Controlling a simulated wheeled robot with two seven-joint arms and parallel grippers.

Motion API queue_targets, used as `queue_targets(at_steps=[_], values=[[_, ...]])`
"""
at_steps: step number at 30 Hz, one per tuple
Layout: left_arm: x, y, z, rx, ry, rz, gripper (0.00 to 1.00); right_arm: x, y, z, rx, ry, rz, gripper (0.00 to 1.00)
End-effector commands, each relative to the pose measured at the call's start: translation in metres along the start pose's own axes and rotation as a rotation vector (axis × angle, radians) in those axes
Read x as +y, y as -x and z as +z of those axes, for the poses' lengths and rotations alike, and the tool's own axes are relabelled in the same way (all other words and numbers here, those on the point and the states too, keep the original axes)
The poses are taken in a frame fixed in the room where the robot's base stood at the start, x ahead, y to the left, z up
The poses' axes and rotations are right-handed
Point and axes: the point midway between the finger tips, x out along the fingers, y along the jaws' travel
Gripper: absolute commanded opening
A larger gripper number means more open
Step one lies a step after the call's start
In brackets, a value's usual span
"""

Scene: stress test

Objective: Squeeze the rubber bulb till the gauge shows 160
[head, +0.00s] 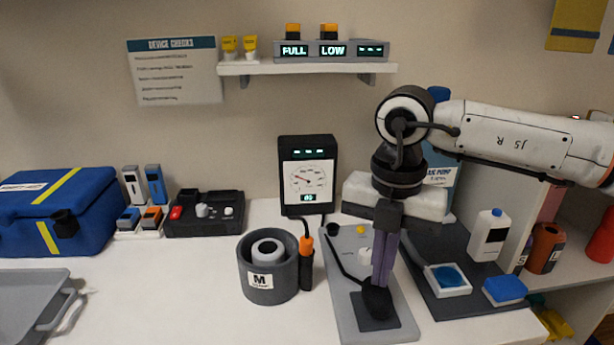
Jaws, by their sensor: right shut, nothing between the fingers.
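The black rubber bulb (377,302) sits on a dark square pad on a grey board (348,318), with a black hose running from it toward the back left. The gauge (308,182) is a black upright box with a white dial and a small green readout, too small to read surely. My right gripper (380,286) points down with its purple fingers shut and empty. Its tips are right at the top of the bulb; I cannot tell whether they touch it. My left gripper is not in view.
A grey round holder (267,280) marked M stands left of the board. A dark mat (455,245) on the right carries a white bottle (490,234) and a blue block (505,290). A blue case (60,212) and grey tray (30,300) are far left.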

Motion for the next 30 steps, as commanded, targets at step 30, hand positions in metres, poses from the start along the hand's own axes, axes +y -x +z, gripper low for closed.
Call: queue_targets(at_steps=[30], values=[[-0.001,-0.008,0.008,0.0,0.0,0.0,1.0,0.0,-0.011,0.0,0.001,0.0,0.0,0.0]])
